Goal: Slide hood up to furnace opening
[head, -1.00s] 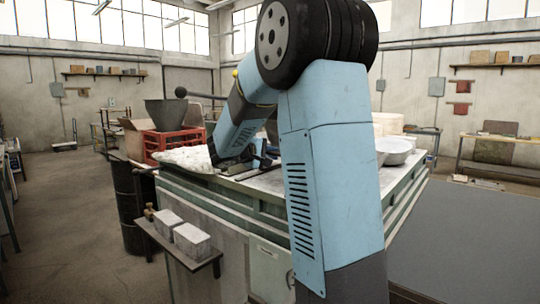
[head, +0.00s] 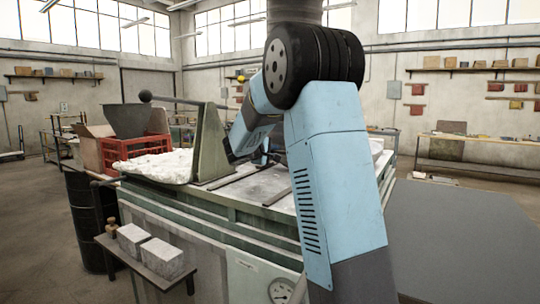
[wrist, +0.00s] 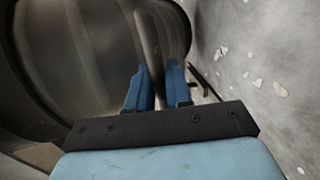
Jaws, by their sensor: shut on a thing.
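In the wrist view, my gripper (wrist: 157,72) has its two blue fingers on either side of a metal bar (wrist: 149,40), shut on it. The bar stands against a large, dark, rounded metal body (wrist: 75,55), which looks like the hood; its far side is out of frame. In the head view, my gripper (head: 264,157) is low over the furnace top, partly hidden by my arm. Dark rails (head: 236,178) run along the furnace top (head: 248,190). The hood cannot be made out clearly there, and I cannot see the furnace opening.
A green upright plate (head: 211,146) stands left of my gripper, near a long ball-ended lever (head: 145,96). A crumpled white blanket (head: 158,167) lies on the furnace's left part. A red crate (head: 130,150) is behind it. A shelf with two pale blocks (head: 161,258) juts out in front.

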